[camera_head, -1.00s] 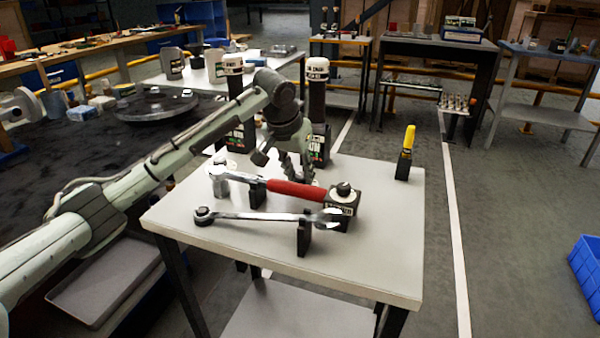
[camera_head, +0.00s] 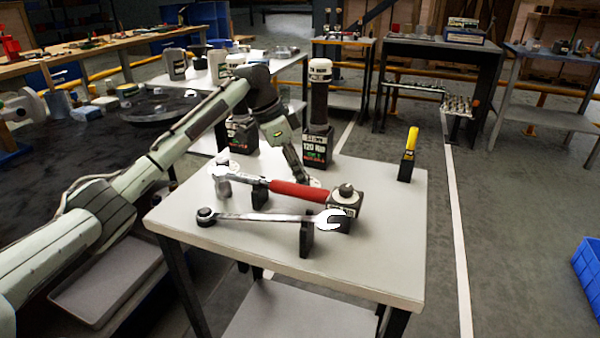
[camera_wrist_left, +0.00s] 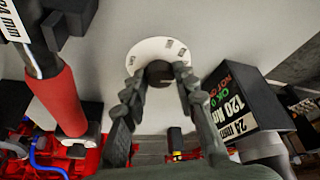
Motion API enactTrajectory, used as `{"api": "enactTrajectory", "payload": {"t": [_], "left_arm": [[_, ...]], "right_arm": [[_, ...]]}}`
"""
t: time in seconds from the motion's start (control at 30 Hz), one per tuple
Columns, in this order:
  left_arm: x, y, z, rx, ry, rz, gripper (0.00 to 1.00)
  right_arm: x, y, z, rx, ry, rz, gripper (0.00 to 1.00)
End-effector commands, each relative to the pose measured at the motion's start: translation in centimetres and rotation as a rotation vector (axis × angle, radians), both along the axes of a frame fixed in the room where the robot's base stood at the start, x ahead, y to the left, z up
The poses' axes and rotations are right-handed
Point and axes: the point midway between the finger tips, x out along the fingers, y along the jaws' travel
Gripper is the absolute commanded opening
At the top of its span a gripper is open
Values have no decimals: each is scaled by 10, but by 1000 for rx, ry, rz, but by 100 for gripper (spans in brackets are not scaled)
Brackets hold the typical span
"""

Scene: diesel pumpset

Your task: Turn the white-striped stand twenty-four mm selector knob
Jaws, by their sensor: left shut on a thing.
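The selector knob (camera_wrist_left: 159,68) is a small dark round piece in the middle of a white disc with small dark marks (camera_wrist_left: 148,48), flat on the grey table. In the head view, only part of the white disc (camera_head: 314,183) shows beside the fingers. My left gripper (camera_wrist_left: 160,80) points down, its two fingers closed on the knob from both sides. In the head view, my left gripper (camera_head: 304,178) hides the knob. A black stand labelled 120 Nm and 24 mm (camera_wrist_left: 240,105) stands right of the disc. The knob's pointing direction cannot be told.
A red-handled torque wrench (camera_head: 298,191) lies close in front of the gripper on supports. A combination wrench (camera_head: 262,217) lies nearer. The 120 Nm stand with its white-banded dark cylinder (camera_head: 319,100) rises behind. A yellow-topped tool (camera_head: 410,145) stands right. The table's right front is clear.

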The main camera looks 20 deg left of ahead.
Motion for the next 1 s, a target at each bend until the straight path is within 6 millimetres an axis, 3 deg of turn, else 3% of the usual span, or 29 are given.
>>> {"api": "enactTrajectory", "payload": {"t": [1.0], "left_arm": [[8, -1, 2, 0, -1, -920, 0]], "right_arm": [[-1, 0, 0, 0, 2, 0, 40]]}}
